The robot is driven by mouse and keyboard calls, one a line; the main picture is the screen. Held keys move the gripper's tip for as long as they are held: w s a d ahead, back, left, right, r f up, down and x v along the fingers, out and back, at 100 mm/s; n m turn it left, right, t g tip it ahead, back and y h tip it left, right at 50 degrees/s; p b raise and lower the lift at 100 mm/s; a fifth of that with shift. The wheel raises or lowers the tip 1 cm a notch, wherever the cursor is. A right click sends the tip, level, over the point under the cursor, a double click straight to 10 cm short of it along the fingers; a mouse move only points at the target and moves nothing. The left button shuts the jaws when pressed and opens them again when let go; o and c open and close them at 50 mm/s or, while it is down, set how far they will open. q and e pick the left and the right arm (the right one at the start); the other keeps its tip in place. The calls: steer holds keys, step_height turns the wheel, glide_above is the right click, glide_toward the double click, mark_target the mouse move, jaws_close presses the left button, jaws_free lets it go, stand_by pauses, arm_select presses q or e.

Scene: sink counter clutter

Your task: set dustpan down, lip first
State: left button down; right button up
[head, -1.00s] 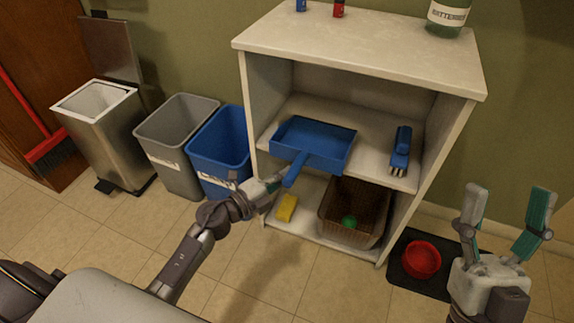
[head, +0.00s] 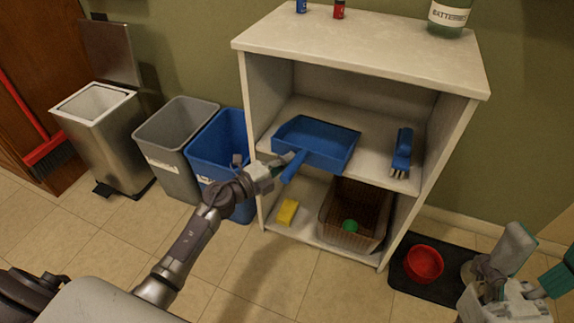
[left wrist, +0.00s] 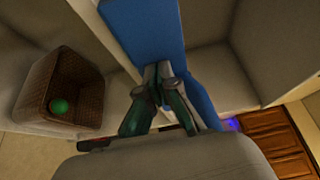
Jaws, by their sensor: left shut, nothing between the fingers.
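The blue dustpan (head: 322,146) rests on the middle shelf, its handle (head: 293,167) sticking out over the shelf's front edge. My left gripper (head: 284,160) is beside the handle, on its left, with its fingers closed together and empty. In the left wrist view the closed fingertips (left wrist: 160,76) are close against the blue dustpan (left wrist: 145,28), with its handle passing to their right; whether they touch is unclear. The pan's lip is not clear in either view. My right gripper (head: 535,268) is at the lower right, fingers spread and empty.
A blue brush (head: 402,152) lies right of the dustpan. Below are a yellow sponge (head: 287,212) and a brown basket (head: 345,234) with a green ball. Bins stand left of the shelf unit (head: 360,40). A red bowl (head: 423,264) sits on a dark mat.

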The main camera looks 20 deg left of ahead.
mark_target(290, 141)
arm_select(q)
steer(key=w, duration=0.2)
steer(key=w+a+b, duration=0.1)
steer(key=w, duration=0.1)
steer(key=w+a, duration=0.1)
steer(key=w, duration=0.2)
